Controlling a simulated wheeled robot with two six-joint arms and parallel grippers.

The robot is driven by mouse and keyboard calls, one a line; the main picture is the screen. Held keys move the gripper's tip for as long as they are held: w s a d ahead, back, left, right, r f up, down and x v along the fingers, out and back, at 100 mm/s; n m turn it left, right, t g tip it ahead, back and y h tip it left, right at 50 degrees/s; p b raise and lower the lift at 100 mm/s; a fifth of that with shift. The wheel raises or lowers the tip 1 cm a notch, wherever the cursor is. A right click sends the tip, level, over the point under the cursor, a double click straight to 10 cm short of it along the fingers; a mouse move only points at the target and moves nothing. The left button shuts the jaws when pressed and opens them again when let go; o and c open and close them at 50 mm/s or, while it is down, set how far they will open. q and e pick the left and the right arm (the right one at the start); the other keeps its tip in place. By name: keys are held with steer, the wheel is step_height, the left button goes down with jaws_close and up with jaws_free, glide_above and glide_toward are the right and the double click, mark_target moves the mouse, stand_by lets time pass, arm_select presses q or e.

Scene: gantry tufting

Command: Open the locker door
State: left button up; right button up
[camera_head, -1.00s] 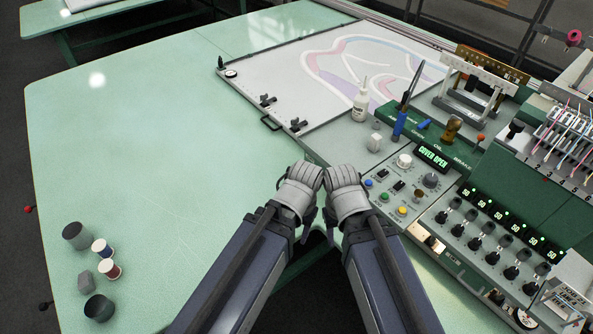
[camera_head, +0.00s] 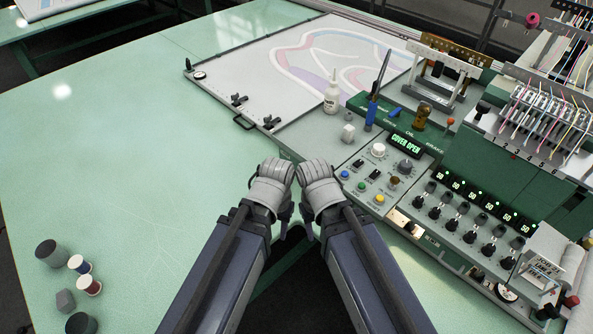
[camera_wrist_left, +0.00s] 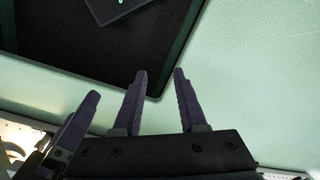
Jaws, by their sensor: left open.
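No locker or locker door can be made out in either view. My left gripper (camera_head: 284,222) hangs at the centre of the head view, just left of the control panel, its dark fingers pointing down and mostly hidden behind the grey wrist. In the left wrist view its two fingers (camera_wrist_left: 160,85) stand apart with nothing between them, over a dark area bordered by pale green. My right gripper (camera_head: 309,228) is close beside the left one, mostly hidden by its own wrist. Another dark finger (camera_wrist_left: 78,125) shows at the left of the wrist view.
The control panel (camera_head: 352,205) and tufting machine (camera_head: 520,150) stand on the right, the display reading "COVER OPEN". A white bottle (camera_head: 331,97) stands near the framed pattern sheet (camera_head: 270,85). Spools (camera_head: 88,284) sit at the lower left. The green table (camera_head: 130,150) is otherwise largely clear.

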arm_select(q)
steer(key=w+d+f+n+h+b, duration=0.4)
steer(key=w+f+h+b, duration=0.35)
steer(key=b, duration=0.25)
steer(key=w+a+r+n+t+h+b, duration=0.55)
steer(key=w+h+b, duration=0.25)
steer(key=w, duration=0.2)
steer(key=r+b+x, duration=0.1)
steer(key=x, duration=0.6)
steer(key=shift+d+f, duration=0.15)
steer(key=shift+d, duration=0.1)
steer(key=shift+m+t, duration=0.25)
jaws_close()
